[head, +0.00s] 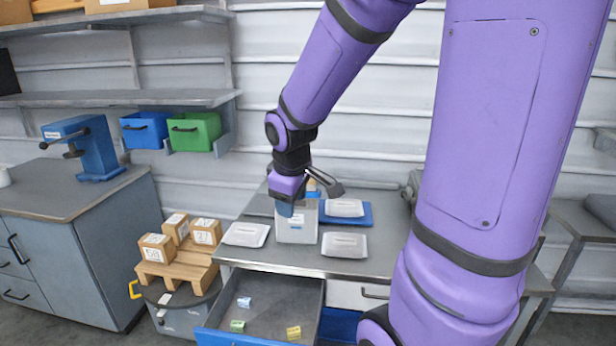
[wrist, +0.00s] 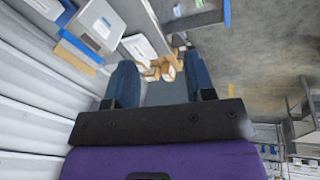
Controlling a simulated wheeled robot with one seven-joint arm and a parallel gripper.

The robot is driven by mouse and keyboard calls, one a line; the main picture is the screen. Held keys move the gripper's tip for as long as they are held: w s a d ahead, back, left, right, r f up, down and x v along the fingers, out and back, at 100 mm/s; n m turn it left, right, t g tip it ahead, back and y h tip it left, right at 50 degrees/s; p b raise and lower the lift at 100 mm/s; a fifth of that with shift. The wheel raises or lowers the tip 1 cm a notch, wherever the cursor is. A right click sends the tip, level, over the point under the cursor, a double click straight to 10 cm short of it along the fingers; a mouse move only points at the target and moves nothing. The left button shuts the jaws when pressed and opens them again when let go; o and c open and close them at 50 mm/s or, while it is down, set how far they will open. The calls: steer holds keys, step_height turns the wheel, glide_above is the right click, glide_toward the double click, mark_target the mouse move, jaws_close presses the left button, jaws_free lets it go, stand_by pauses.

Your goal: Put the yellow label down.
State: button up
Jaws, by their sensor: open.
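A small yellow label (head: 293,332) lies in the open drawer (head: 268,290) below the bench, towards its right front. A blue label (head: 244,302) and a green label (head: 237,325) lie in the same drawer, to its left. My gripper (head: 285,208) is above the bench, in front of a light grey bin, up and away from the drawer. In the wrist view its two blue fingers (wrist: 161,78) stand wide apart with nothing held between them. I cannot pick out the yellow label in the wrist view.
The grey bin (head: 296,228) stands on the bench (head: 272,258) among several white packets (head: 344,244). A blue tray (head: 361,214) is behind. Cardboard boxes (head: 157,247) sit on a wooden pallet at left. Blue (head: 144,130) and green (head: 194,131) bins hang on the wall.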

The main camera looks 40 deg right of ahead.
steer(key=s+a+r+m+t+y, duration=0.1)
steer(key=s+a+r+m, duration=0.1)
steer(key=s+a+r, duration=0.2)
steer(key=s+a+r+m+t, duration=0.1)
steer(key=s+a+r, duration=0.3)
steer(key=s+r, duration=0.5)
steer(key=shift+s+a+m+t+y, duration=0.3)
steer(key=shift+s+m+y, duration=0.1)
steer(key=shift+s+m, duration=0.5)
